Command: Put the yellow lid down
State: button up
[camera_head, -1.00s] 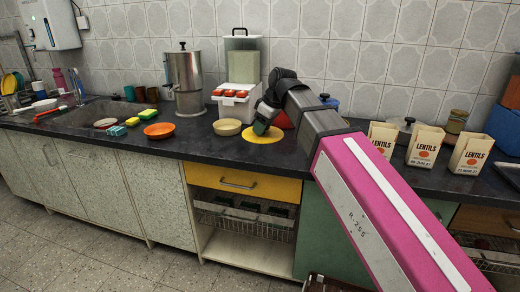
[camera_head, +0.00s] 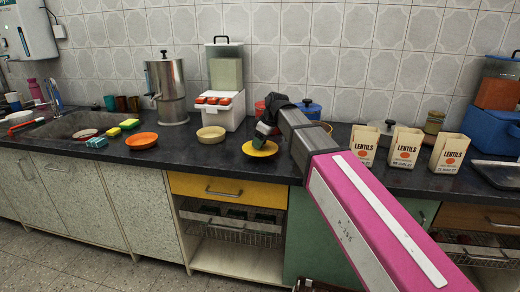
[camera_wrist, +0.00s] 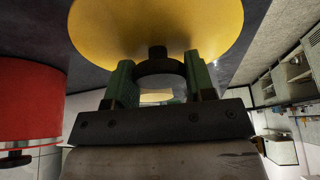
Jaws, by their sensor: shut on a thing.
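The yellow lid (camera_head: 260,149) is over the dark counter, right of the cream bowl. My gripper (camera_head: 264,132) is above it. In the wrist view, the lid's yellow disc (camera_wrist: 105,25) fills the upper middle. My gripper's green fingers (camera_wrist: 158,82) stand on either side of the lid's dark knob (camera_wrist: 157,52) and are shut on it. The lid looks about level and very low over the counter; I cannot tell whether its underside touches.
The cream bowl (camera_head: 211,134) and orange bowl (camera_head: 141,141) are to the left. A white box with red items (camera_head: 219,108) stands behind. Several lentil boxes (camera_head: 405,147) stand right of my arm. A red vessel (camera_wrist: 30,110) is close beside my gripper in the wrist view.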

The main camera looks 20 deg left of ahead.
jog(key=shift+f, duration=1.65)
jog(key=shift+f, duration=0.1)
jog(key=o, duration=1)
jog(key=v, duration=1.2)
